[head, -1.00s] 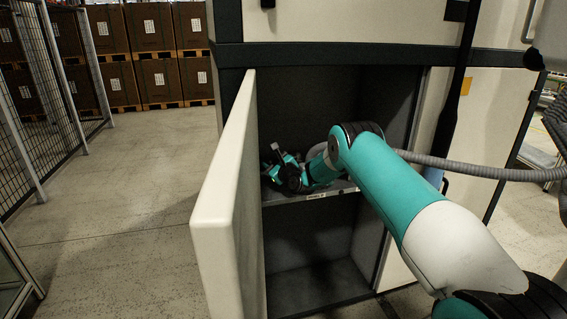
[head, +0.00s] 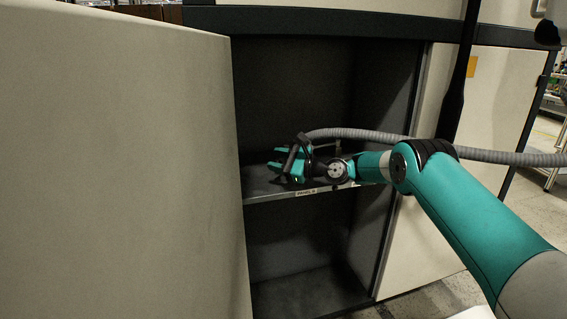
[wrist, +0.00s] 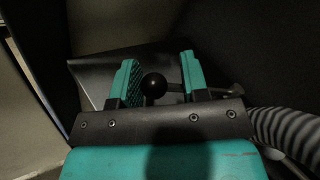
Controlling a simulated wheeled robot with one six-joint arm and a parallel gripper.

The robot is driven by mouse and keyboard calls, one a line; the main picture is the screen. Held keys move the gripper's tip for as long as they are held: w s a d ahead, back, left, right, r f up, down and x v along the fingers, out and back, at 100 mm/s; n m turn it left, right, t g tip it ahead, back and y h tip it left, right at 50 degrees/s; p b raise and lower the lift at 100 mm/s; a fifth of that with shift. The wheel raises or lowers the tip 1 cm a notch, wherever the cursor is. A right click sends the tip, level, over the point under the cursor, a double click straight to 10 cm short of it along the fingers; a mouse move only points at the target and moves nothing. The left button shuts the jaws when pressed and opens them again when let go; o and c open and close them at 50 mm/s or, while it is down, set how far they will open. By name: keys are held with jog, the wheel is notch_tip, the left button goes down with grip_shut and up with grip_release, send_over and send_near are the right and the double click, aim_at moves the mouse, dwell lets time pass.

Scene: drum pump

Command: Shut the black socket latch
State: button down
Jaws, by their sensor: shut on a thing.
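The cabinet's inside shelf (head: 262,192) has my gripper (head: 280,160) low over it in the head view, with its fingers pointing left. In the wrist view a black ball knob (wrist: 154,86) with a thin dark rod running right sits between the two teal fingers of my gripper (wrist: 156,84). My gripper is shut on this knob, which looks like the latch's handle. A dark plate (wrist: 95,70) lies beyond the fingers. The socket itself is too dark to make out. The latch cannot be told apart in the head view.
The open cabinet door (head: 120,160) stands large at the left. A grey ribbed hose (head: 370,134) runs behind my wrist and out to the right; it also shows in the wrist view (wrist: 285,132). The shelf edge carries a label. The lower compartment (head: 300,285) looks empty.

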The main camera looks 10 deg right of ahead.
jog(key=shift+d+f, duration=0.25)
jog(key=shift+d, duration=0.3)
jog(key=shift+d+f, duration=0.2)
jog(key=shift+d, duration=0.3)
jog(key=shift+s+d+r, duration=0.1)
jog(key=shift+s+d, duration=0.1)
jog(key=shift+d, duration=0.75)
jog(key=shift+d+b, duration=0.3)
jog(key=shift+d, duration=0.8)
jog(key=c, duration=1.1)
grip_release()
jog(key=o, duration=0.4)
jog(key=shift+w+d, duration=0.1)
jog(key=shift+w, duration=0.05)
jog(key=shift+o, duration=1)
jog(key=shift+a+r, duration=0.1)
jog(key=shift+a, duration=0.1)
